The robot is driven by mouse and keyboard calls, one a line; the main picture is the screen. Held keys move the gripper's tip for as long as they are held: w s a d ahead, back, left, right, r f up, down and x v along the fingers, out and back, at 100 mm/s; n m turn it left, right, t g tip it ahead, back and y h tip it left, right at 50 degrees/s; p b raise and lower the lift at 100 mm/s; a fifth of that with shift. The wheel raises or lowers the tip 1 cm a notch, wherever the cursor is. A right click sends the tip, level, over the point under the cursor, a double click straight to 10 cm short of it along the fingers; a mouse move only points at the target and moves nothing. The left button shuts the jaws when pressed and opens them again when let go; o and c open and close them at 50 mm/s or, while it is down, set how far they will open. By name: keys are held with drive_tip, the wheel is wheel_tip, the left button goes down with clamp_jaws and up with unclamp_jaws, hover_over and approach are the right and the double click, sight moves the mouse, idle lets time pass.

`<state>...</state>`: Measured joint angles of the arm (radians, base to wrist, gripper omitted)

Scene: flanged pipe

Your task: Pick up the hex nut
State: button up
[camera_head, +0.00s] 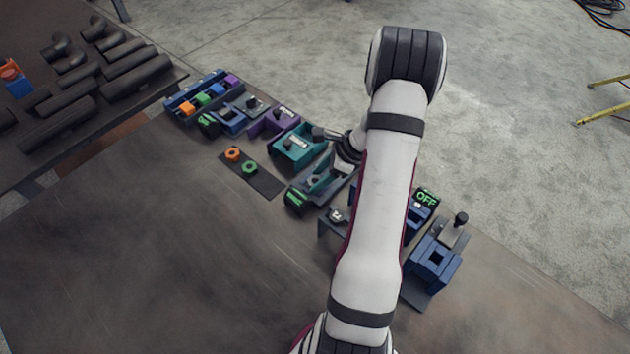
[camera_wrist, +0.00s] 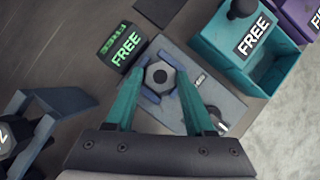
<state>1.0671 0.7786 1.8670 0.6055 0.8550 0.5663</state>
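My gripper (camera_wrist: 162,74) has two teal fingers, spread on the left and right of the nut. A narrow gap seems to show between the fingers and the nut; contact is not clear. In the head view my arm covers much of this fixture, and I cannot make out the nut or the fingertips clearly there.
A black box with a green "FREE" display (camera_wrist: 120,46) stands close left of the nut. A teal bin (camera_wrist: 232,45) stands at the upper right. In the head view, an orange ring (camera_head: 232,154) and a green ring (camera_head: 249,167) lie on a dark mat. The near left table is clear.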

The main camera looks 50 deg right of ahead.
clamp_jaws()
wheel_tip(320, 180, up, 4)
drive_tip(key=shift+r, duration=0.1)
drive_tip(key=s+d+r, duration=0.2)
drive_tip(key=s+r, duration=0.8)
drive_tip(key=s, duration=0.1)
drive_tip(key=shift+s+d, duration=0.2)
drive_tip(key=shift+d, duration=0.2)
drive_tip(key=shift+f, duration=0.1)
